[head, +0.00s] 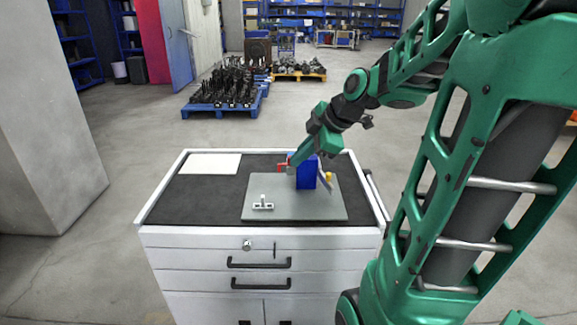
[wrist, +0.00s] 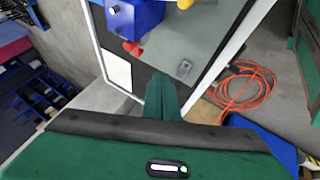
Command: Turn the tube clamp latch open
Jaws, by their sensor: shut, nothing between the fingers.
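A grey plate (head: 300,205) lies on the cabinet top and carries a blue block (head: 307,174). A red part (head: 281,168) is at the block's left, and a yellow knob (head: 328,176) and a slanted grey lever are at its right. A small white and grey fitting with an upright post (head: 263,203) stands at the plate's front left. I cannot tell which part is the tube clamp latch. My gripper (head: 292,163) is shut and empty, beside the block's upper left near the red part. The wrist view shows its tip (wrist: 184,69), the blue block (wrist: 138,15) and red part (wrist: 133,47).
The dark cabinet top (head: 210,195) has free room on the left, with a white sheet (head: 210,164) at the back left. A raised white rim edges the top. An orange cable (wrist: 245,85) lies coiled on the floor in the wrist view.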

